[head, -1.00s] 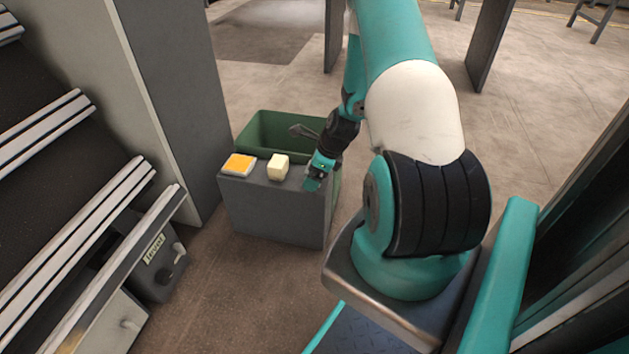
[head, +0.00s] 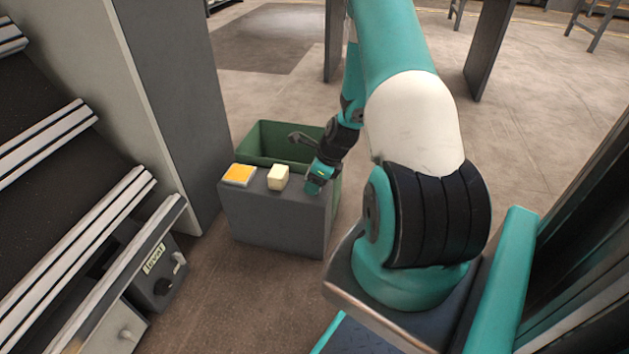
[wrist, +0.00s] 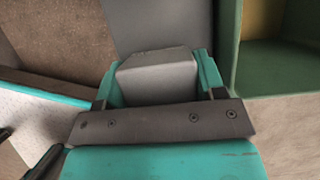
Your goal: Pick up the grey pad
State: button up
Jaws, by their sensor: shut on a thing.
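The grey pad (wrist: 157,76) sits between the two teal fingers of my gripper (wrist: 158,84) in the wrist view, with a finger against each side. My gripper is shut on it. In the head view my gripper (head: 314,187) points down at the right end of the grey stand (head: 275,222), and the pad is hidden there. I cannot tell whether the pad touches the stand's top or is just above it.
A cream block (head: 278,178) and an orange-topped pad (head: 239,175) lie on the stand, left of my gripper. A green bin (head: 263,143) stands behind it.

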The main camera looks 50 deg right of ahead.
notch_tip(320, 180, up, 19)
jog(key=p, duration=0.8)
jog(key=shift+f, duration=0.2)
jog(key=shift+o, duration=0.4)
